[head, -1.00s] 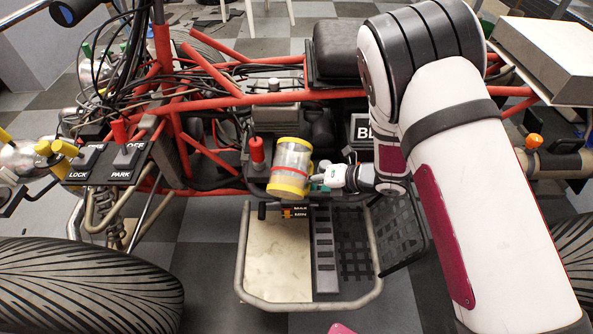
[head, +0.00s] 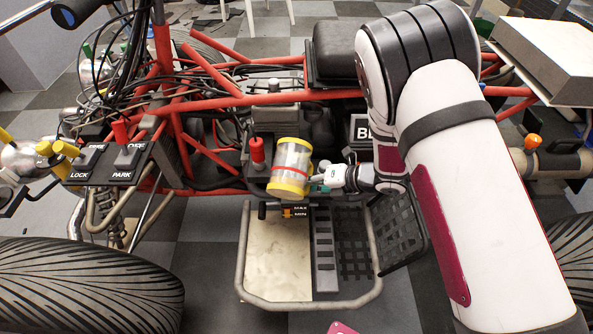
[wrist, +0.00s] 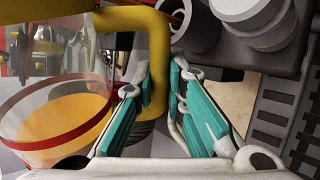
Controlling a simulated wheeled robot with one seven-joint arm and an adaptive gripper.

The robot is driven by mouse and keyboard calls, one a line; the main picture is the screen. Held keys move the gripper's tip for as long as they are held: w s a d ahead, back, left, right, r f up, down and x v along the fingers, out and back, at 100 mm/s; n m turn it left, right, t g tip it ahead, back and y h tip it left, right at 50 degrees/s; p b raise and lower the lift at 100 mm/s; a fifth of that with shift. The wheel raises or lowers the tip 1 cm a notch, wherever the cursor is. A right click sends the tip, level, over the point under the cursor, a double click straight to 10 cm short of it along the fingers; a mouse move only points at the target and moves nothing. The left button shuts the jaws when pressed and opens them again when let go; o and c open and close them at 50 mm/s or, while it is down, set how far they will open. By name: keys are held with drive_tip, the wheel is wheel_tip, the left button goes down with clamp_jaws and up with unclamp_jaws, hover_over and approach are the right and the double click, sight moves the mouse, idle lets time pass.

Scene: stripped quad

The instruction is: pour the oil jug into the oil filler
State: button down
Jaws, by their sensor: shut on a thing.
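The oil jug (head: 292,163) is a clear cylinder with yellow ends and a red band, leaning slightly in the head view. In the wrist view the jug (wrist: 25,115) fills the left side, with amber oil in its lower part. Its yellow handle (wrist: 158,50) passes between the teal fingers of my gripper (wrist: 160,85), which is shut on it. My gripper also shows in the head view (head: 322,178), at the jug's right. A dark round opening (wrist: 195,22), possibly the oil filler, is just beyond the fingertips, apart from the jug. In the head view I cannot make it out.
A grey cylindrical part (wrist: 255,18) stands beside the opening. A MAX/MIN gauge (head: 298,211) is below the jug, above the footrest tray (head: 240,285). Red frame tubes (head: 210,155) and a red-topped post (head: 257,150) are close on the left.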

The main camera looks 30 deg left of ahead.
drive_tip(key=b, duration=0.2)
drive_tip(key=w+n+t+b, duration=0.1)
drive_tip(key=b, duration=0.1)
drive_tip(key=shift+a+y, duration=0.2)
drive_tip(key=shift+y, duration=0.1)
drive_tip(key=b, duration=0.2)
drive_tip(key=t+b, duration=0.1)
drive_tip(key=shift+w+a+f+n+y+b, duration=0.1)
drive_tip(key=shift+w+f+n+y+b, duration=0.1)
drive_tip(key=shift+w+n+y+b, duration=0.15)
drive_tip(key=shift+r, duration=0.25)
drive_tip(key=shift+w, duration=0.1)
drive_tip(key=shift+w+t+b, duration=0.1)
drive_tip(key=shift+t+b, duration=0.3)
drive_tip(key=shift+b, duration=0.2)
